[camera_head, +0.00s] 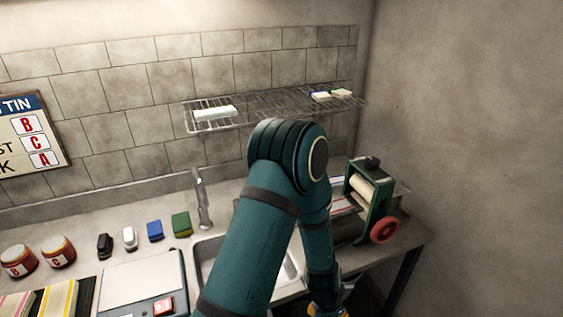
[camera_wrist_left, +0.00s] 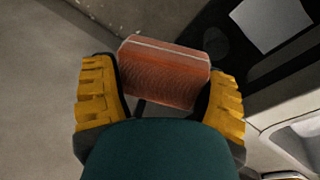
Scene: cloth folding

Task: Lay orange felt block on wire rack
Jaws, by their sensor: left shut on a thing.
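The orange felt block (camera_wrist_left: 165,75), a reddish-orange piece with a pale line along one edge, is in the left wrist view between the yellow fingers of my left gripper (camera_wrist_left: 162,80). The fingers are shut on it from both sides. In the head view a teal arm of mine bends over the sink, and only a sliver of yellow shows at its low end; the block is not visible there. The wire rack (camera_head: 262,104) is fixed on the tiled wall, above and behind the arm's elbow. My right gripper is not in view.
A pale block (camera_head: 215,113) lies on the rack's left part, and two small pale blocks (camera_head: 342,92) lie at its right; the middle is bare. A green roller machine (camera_head: 357,207) stands right of the sink (camera_head: 208,250). A tap (camera_head: 202,200) rises behind the sink.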

